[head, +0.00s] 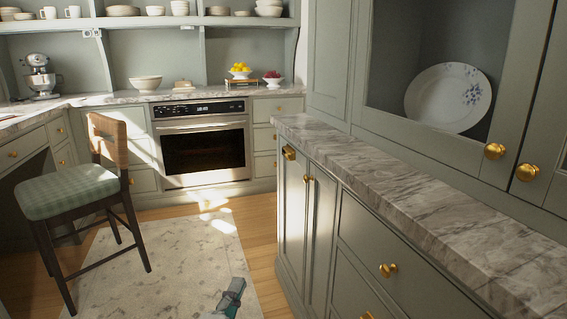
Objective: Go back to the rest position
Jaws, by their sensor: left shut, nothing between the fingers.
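My left gripper (234,291) shows at the bottom edge of the head view, over the patterned rug and left of the counter cabinet. It is shut and empty, apart from everything around it. Only its end part is in the picture; the rest of that arm is cut off by the lower edge. My right gripper is not in view.
A marble-topped counter (400,180) with brass knobs runs along the right. A chair (75,190) with a checked seat stands at left on the rug (170,262). An oven (204,148) is at the back. Floor between chair and counter is clear.

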